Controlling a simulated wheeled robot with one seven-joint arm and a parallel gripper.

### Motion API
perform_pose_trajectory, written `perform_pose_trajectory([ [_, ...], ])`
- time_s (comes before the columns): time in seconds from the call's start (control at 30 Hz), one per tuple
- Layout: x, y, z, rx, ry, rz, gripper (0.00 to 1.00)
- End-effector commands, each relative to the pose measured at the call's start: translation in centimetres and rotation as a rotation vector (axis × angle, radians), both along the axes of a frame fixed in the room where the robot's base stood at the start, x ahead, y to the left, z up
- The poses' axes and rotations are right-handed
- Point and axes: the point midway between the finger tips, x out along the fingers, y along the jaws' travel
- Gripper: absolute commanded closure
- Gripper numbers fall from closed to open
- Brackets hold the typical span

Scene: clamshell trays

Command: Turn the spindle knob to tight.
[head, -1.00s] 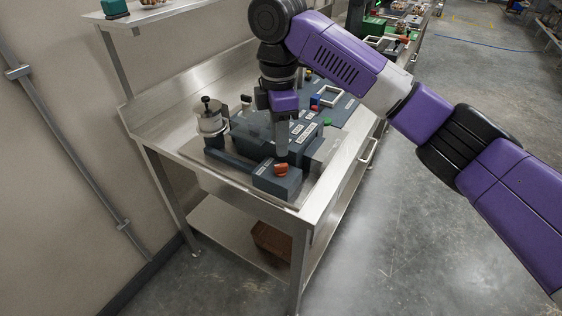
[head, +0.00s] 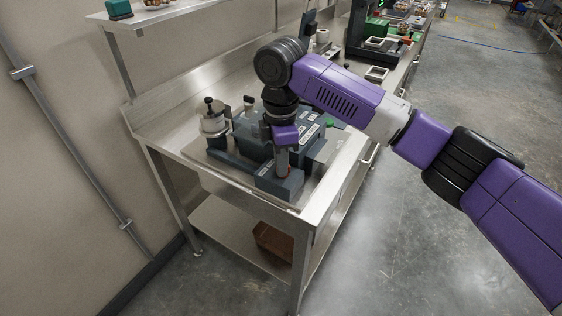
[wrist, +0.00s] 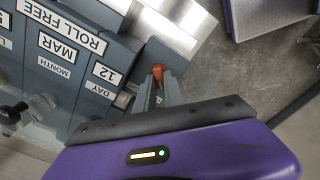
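An orange-red knob (head: 282,172) sits on top of a dark grey block (head: 279,185) at the front of the machine. It also shows in the wrist view (wrist: 158,69). My gripper (head: 282,163) points down over this knob, with its fingertips at the knob's level or just above it. In the wrist view the two fingers (wrist: 159,85) stand apart, with the knob at their tips. I cannot tell whether they touch it. The fingers hide part of the knob, and its turn position is not readable. A panel reads "ROLL FREE" (wrist: 63,27).
The grey machine (head: 262,140) stands on a steel table (head: 165,124). A metal cylinder with a black knob (head: 212,117) stands at its left. Panels reading "MAR" and "12" lie beside the gripper. The table's front edge is close to the block.

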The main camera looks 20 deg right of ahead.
Motion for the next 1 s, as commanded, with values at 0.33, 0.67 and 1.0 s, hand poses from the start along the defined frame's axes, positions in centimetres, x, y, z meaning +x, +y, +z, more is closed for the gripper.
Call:
perform_pose_trajectory([
  [0.33, -0.05, 0.02, 0.11, 0.000, 0.002, -0.008, 1.00],
  [0.67, -0.04, 0.11, 0.44, 0.003, 0.006, -0.146, 1.00],
  [1.0, 0.06, 0.03, 0.60, 0.003, 0.008, -0.451, 1.00],
])
